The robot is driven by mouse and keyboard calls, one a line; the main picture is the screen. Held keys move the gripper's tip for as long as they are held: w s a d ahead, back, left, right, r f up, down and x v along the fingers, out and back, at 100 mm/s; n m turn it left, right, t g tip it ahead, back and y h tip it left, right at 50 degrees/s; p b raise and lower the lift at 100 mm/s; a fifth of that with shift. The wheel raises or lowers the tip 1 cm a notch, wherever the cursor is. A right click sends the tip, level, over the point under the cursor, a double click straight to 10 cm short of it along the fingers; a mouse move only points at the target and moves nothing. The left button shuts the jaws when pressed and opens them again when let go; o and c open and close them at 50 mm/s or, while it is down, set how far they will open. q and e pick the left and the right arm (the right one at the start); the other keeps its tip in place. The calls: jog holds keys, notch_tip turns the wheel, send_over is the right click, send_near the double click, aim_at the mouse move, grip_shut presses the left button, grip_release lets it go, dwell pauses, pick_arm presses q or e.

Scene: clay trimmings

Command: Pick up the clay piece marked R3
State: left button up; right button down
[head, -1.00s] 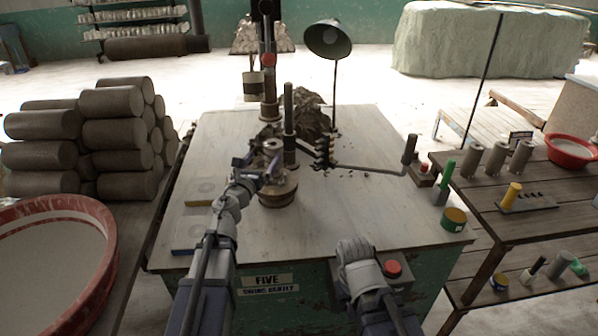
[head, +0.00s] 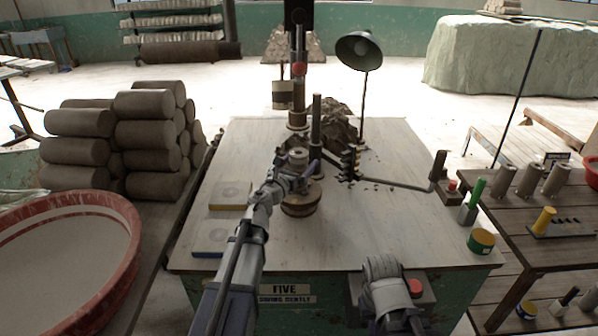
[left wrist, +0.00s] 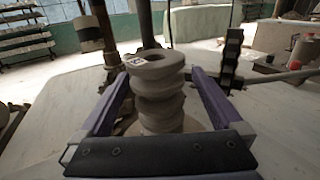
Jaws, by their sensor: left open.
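A pale clay piece (left wrist: 160,95) shaped like a stack of ridged rings stands upright in the left wrist view. A small tag (left wrist: 136,61) lies on its top rim; its marking is too small to read. My left gripper (left wrist: 160,84) is open, with one purple finger on each side of the clay. In the head view my left gripper (head: 297,172) is over the round brown base (head: 301,203), and the clay's top (head: 299,155) shows above the fingers. My right arm shows at the lower right of the head view, but its fingers do not.
The table (head: 375,225) holds a dark clay heap (head: 342,122), a vertical post (head: 316,122) and a lamp (head: 359,50) behind the clay. A jointed dark arm (head: 395,183) lies to the right.

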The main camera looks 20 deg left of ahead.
pick_arm(q)
jog(key=w, duration=0.3)
jog(key=shift+w+d+r, duration=0.1)
jog(key=shift+w+d, duration=0.05)
jog(key=shift+w, duration=0.05)
grip_shut()
dwell(0.6)
